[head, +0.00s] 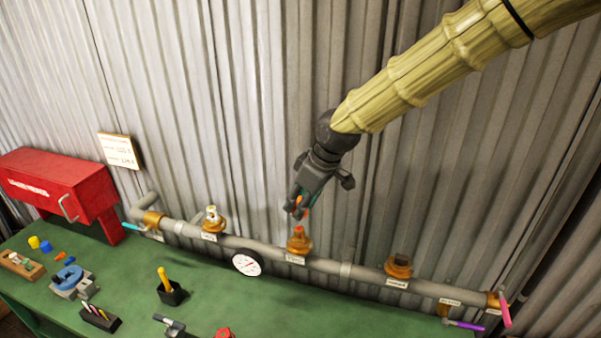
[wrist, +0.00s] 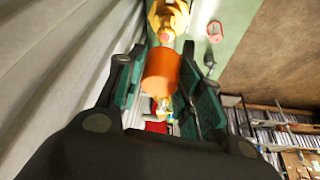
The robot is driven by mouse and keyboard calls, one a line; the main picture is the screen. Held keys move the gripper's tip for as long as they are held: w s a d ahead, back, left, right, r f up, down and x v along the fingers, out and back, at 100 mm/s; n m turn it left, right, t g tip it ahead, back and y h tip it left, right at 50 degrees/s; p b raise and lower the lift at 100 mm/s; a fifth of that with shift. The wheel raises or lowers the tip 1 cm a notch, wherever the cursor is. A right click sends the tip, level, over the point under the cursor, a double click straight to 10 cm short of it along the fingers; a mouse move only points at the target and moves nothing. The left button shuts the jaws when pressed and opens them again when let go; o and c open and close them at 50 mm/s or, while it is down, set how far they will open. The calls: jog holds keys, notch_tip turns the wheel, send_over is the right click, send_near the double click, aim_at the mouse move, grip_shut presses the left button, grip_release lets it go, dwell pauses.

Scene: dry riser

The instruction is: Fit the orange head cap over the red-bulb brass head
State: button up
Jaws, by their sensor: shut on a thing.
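My gripper (head: 299,206) is shut on the orange head cap (wrist: 160,72), which sits between its teal finger pads in the wrist view. In the head view only small orange parts of the cap (head: 306,213) show at the fingertips. The red-bulb brass head (head: 299,240) stands upright on the grey pipe, just below the cap and apart from it. In the wrist view the brass head (wrist: 168,18) shows beyond the cap, with a pale and reddish tip towards it. How well the two line up is hard to tell.
The grey pipe (head: 345,270) runs along the corrugated wall. Other brass heads (head: 212,222) (head: 398,266) stand left and right of the middle one. A round gauge (head: 246,263) sits close by. A red box (head: 62,190) and several tools occupy the green bench's left side.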

aim_at(300, 228)
jog(key=shift+w+r, duration=0.2)
jog(key=shift+r, duration=0.3)
jog(key=shift+a, duration=0.1)
jog(key=shift+r+n+p, duration=0.1)
jog(key=shift+n+p, duration=0.2)
jog(key=shift+s, duration=0.1)
jog(key=shift+f+b, duration=0.35)
jog(key=shift+f, duration=0.45)
jog(key=shift+f+b, duration=0.95)
jog(key=shift+f, duration=1.15)
jog(key=shift+f+b, duration=0.5)
jog(key=shift+f, duration=1.45)
